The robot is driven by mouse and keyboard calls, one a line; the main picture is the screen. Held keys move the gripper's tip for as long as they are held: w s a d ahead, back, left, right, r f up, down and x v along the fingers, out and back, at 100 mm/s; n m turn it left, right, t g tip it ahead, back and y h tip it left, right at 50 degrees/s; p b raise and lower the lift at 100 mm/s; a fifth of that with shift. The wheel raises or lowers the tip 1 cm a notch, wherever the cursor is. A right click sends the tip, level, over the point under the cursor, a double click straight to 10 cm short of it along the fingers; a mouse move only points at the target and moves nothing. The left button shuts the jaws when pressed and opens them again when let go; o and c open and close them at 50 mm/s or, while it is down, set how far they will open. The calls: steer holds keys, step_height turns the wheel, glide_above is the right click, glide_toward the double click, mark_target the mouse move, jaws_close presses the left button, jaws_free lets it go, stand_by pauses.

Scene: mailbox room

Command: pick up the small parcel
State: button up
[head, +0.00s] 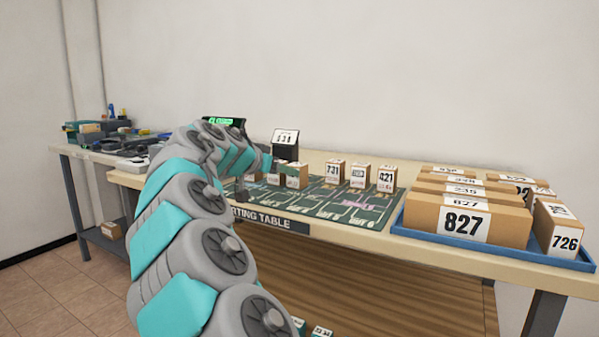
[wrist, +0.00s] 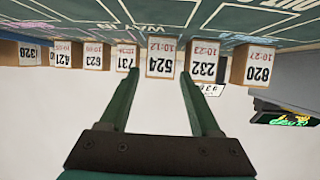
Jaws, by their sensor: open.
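Several small brown parcels with white number labels stand in a row on the green mat (head: 325,204) of the sorting table. In the wrist view, which is upside down, parcel 524 (wrist: 165,56) shows between the two fingertips of my gripper (wrist: 159,74). The gripper is open and empty. Parcel 731 (wrist: 126,57) is just left of 524, behind the left finger, and parcel 232 (wrist: 203,62) is just right, near the right finger. I cannot tell how far the fingertips are from 524. In the head view my arm hides part of the row; parcel 731 (head: 333,172) shows there.
A blue tray (head: 490,250) with larger parcels, such as 827 (head: 464,222), stands at the table's right. A cluttered side table (head: 75,153) stands at the left.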

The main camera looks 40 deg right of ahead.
steer(key=p+x, duration=0.1)
steer(key=x, duration=0.7)
steer(key=shift+d+r, duration=0.1)
steer(key=shift+r, duration=0.1)
steer(key=shift+c, duration=0.4)
jaws_close()
